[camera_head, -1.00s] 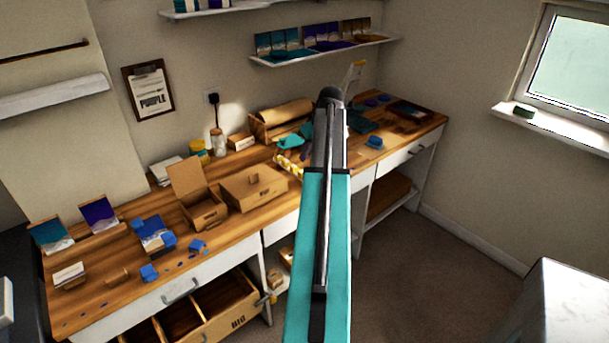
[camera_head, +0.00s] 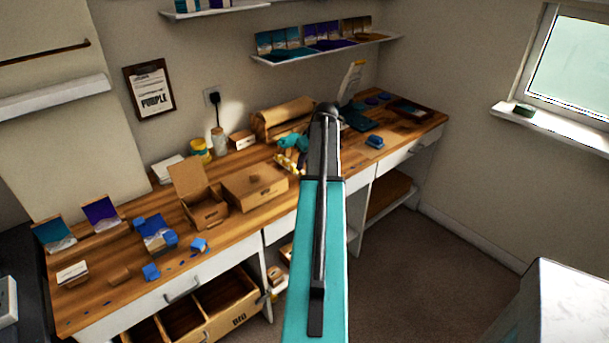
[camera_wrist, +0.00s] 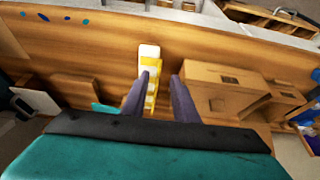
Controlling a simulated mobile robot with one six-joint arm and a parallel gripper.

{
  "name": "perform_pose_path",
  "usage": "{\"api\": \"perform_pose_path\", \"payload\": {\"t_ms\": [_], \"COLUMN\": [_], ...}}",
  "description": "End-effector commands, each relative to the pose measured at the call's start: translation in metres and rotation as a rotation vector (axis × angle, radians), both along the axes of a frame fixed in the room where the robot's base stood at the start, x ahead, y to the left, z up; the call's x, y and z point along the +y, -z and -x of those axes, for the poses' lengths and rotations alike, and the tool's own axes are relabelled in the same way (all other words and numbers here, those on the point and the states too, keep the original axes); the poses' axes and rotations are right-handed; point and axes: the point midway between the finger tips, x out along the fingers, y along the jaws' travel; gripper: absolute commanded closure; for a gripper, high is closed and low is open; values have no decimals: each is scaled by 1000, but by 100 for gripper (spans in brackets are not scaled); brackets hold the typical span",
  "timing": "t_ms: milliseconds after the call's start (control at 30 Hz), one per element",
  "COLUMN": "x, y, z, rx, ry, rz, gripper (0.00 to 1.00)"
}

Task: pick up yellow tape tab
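A strip of yellow tabs with a white end (camera_wrist: 149,52) lies on the wooden bench in the wrist view. It also shows in the head view (camera_head: 287,163), partly hidden by my gripper and arm. I cannot make out a single tab clearly. My gripper (camera_wrist: 160,78) is open, with its two dark purple fingers apart. The left finger overlaps the yellow strip in the wrist view, and bare wood shows between the strip and the right finger. I cannot tell whether the finger touches the strip.
A closed cardboard box (camera_head: 255,187) and an open one (camera_head: 205,210) stand left of the strip on the bench. A brown paper roll (camera_head: 284,114) lies behind. Blue pieces (camera_head: 158,235) lie at the left end. A blue block (camera_head: 375,142) sits to the right.

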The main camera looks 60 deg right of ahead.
Motion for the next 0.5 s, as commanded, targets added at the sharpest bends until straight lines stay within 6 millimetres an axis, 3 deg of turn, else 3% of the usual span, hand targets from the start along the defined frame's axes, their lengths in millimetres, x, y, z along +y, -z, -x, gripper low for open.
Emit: {"api": "perform_pose_path", "payload": {"t_ms": [267,500], "x": [-3,-7], "y": [12,33], "z": [-5,-13], "rx": [1,1], "ry": [0,1], "rz": [-1,-2], "gripper": [73,73]}}
